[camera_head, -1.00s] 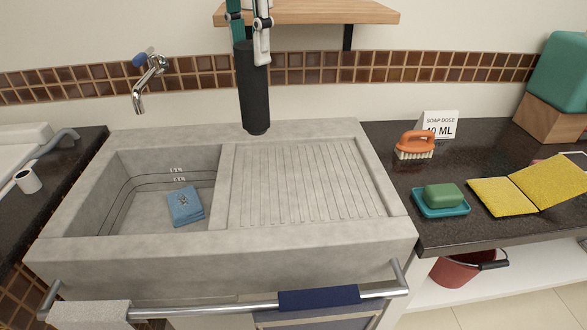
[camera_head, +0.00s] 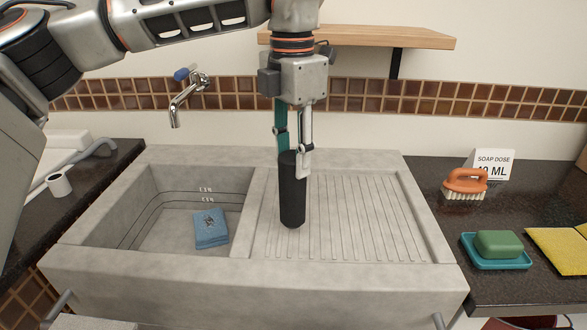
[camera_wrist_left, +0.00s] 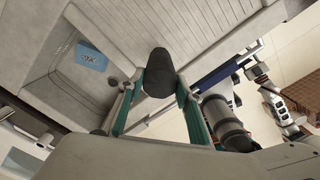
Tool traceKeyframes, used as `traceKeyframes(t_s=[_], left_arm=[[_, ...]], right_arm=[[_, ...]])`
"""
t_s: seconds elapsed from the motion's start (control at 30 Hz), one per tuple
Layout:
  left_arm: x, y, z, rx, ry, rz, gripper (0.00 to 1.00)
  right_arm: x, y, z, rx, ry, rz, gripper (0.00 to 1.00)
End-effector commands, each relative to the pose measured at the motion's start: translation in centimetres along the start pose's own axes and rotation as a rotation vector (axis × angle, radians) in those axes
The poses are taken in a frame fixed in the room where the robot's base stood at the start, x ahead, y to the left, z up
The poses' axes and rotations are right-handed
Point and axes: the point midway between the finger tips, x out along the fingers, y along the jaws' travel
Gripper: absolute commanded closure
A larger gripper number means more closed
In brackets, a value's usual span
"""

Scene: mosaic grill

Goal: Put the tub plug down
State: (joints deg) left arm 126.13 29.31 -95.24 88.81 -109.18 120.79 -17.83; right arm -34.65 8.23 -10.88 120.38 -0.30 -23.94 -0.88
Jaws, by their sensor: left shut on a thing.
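The tub plug appears to be the black upright cylinder (camera_head: 292,195), over the left part of the ribbed drainboard (camera_head: 350,215). My left gripper (camera_head: 291,160) comes from above, its fingers shut on the cylinder's upper end. The cylinder's lower end is close to the drainboard; I cannot tell whether it touches. The left wrist view shows the cylinder (camera_wrist_left: 158,75) between the green fingers. The basin (camera_head: 165,235) is left of the cylinder. Part of my right arm seems to show at the right of the wrist view, too small to tell its gripper's state.
On the right counter are an orange brush (camera_head: 465,184), a soap dose card (camera_head: 495,163), a green soap (camera_head: 499,243) on a teal dish (camera_head: 474,255) and a yellow cloth (camera_head: 560,250). The drainboard's right side is clear.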

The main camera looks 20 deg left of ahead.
Motion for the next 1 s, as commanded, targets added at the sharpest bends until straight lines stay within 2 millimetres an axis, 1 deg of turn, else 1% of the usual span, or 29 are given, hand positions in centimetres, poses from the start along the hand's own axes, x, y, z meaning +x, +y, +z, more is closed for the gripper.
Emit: traceKeyframes(t_s=[0.03,0.13,0.2,0.33,0.57,0.6,0.63,0.8,1.0], left_arm=[[1.5,0.1,0.0,0.001,0.008,-0.004,0.96],[2.8,0.1,0.0,0.0,0.008,-0.005,0.96],[3.1,0.0,0.0,0.0,0.006,-0.003,0.96],[2.9,0.0,0.0,0.0,0.002,-0.001,0.96],[3.1,0.0,0.0,0.0,0.003,-0.001,0.96],[3.1,0.0,0.0,0.0,0.003,-0.001,0.55],[3.2,0.0,0.0,0.0,0.003,-0.001,0.49],[3.2,0.0,0.0,0.0,0.004,-0.001,0.49],[3.1,0.0,0.0,0.0,0.003,-0.001,0.49]], right_arm=[[0.1,-0.2,0.5,-0.001,-0.005,-0.004,0.64],[0.3,-0.2,0.6,-0.004,-0.004,-0.007,0.64],[0.4,-0.1,0.2,-0.007,0.002,-0.007,0.64],[0.4,0.1,-0.7,-0.012,0.018,-0.004,0.64],[0.3,0.2,-1.0,-0.011,0.023,-0.002,0.64],[0.3,0.1,-0.8,-0.01,0.018,-0.004,0.64],[0.3,0.1,-0.6,-0.009,0.015,-0.004,0.64],[0.2,-0.4,0.3,-0.001,-0.002,-0.008,0.64],[0.1,-0.7,0.8,0.008,-0.012,-0.009,0.64]])
